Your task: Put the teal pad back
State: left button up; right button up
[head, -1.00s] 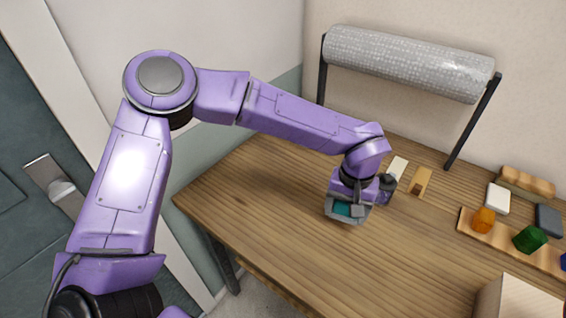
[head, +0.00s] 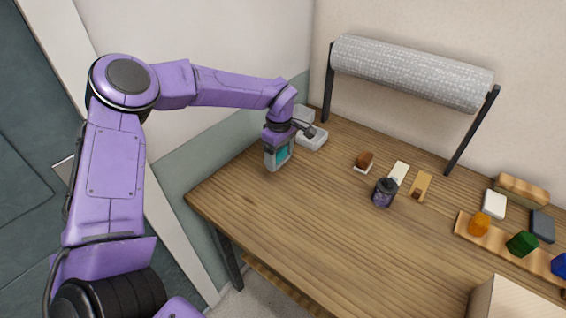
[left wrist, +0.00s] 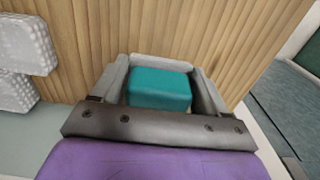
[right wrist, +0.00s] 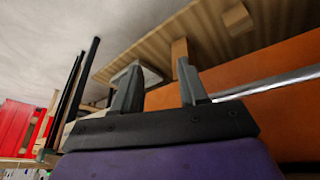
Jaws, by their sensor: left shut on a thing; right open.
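The teal pad (head: 283,152) is held in my left gripper (head: 279,158), over the back left part of the wooden table. In the left wrist view, the teal pad (left wrist: 160,90) is a rounded block between the grey fingers of the left gripper (left wrist: 161,88), with a light grey bar beyond it. I cannot tell whether the pad touches the table. My right gripper (right wrist: 158,85) is open and shows only in its own wrist view, with its fingers spread and no object clearly held between them.
Whitish blocks (head: 312,137) stand close right of the left gripper. A brown piece on a white base (head: 364,161), a dark jar (head: 383,193), a white card (head: 399,172) and a wooden piece (head: 421,185) lie further right. A grey roll (head: 412,72) hangs behind. The table's front middle is clear.

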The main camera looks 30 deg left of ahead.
pick_arm(q)
jog(key=p, duration=0.1)
send_over(283, 173)
notch_tip(283, 173, down, 5)
jog(key=shift+s+d+f, duration=0.1)
jog(key=shift+s+f, duration=0.05)
notch_tip(283, 173, down, 3)
jog(key=shift+r+p, duration=0.15)
jog(key=shift+p, duration=0.35)
jog(key=shift+w+f, duration=0.2)
jog(key=shift+f, duration=0.25)
jog(key=shift+s+f+b, duration=0.1)
jog(key=shift+f+b, duration=0.05)
jog(key=shift+b, duration=0.15)
jog(key=o, duration=1.1)
jog(key=shift+r, duration=0.25)
notch_tip(283, 173, up, 12)
jog(key=shift+b, duration=1.05)
